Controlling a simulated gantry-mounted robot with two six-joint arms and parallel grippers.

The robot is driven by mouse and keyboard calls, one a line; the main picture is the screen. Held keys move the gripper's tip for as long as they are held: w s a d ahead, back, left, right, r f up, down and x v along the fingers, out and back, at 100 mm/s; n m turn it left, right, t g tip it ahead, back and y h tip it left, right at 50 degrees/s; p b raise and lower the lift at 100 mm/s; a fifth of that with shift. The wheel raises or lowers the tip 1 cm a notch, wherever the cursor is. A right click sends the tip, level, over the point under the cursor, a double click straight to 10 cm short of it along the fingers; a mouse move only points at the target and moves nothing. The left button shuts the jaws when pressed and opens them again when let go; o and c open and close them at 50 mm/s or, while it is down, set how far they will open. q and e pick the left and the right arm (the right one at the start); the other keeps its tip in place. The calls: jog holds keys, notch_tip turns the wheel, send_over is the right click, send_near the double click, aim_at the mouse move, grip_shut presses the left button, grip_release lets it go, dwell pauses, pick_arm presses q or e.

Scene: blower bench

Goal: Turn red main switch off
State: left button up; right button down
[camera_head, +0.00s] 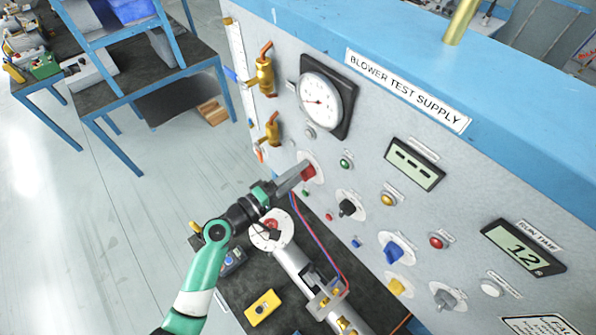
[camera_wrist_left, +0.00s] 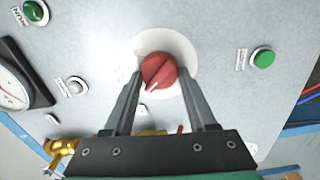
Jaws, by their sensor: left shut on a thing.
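The red main switch (camera_head: 308,171) is a rotary knob on a white round plate on the grey panel. In the left wrist view the red knob (camera_wrist_left: 166,82) sits between the two fingers, with its raised grip slanted. My left gripper (camera_head: 302,174) reaches the panel from the left and is shut on the knob. Its fingers (camera_wrist_left: 163,88) lie on both sides of the knob in the wrist view. Part of the knob is hidden behind the fingers in the head view. My right gripper is not in view.
A pressure gauge (camera_head: 322,102) and a brass valve (camera_head: 264,76) are above the switch. A green button (camera_head: 345,163) and a black knob (camera_head: 348,208) are to its right. Below, a dark bench holds a pipe assembly (camera_head: 300,270), red and blue wires, and a yellow box (camera_head: 262,307).

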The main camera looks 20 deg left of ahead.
pick_arm(q)
jog(key=shift+n, duration=0.6)
jog(key=o, duration=1.4)
jog(key=shift+c, duration=0.2)
jog(key=v, duration=1.1)
jog(key=shift+s+b, duration=0.3)
jog(key=shift+b, duration=0.15)
jog(key=shift+a, duration=0.15)
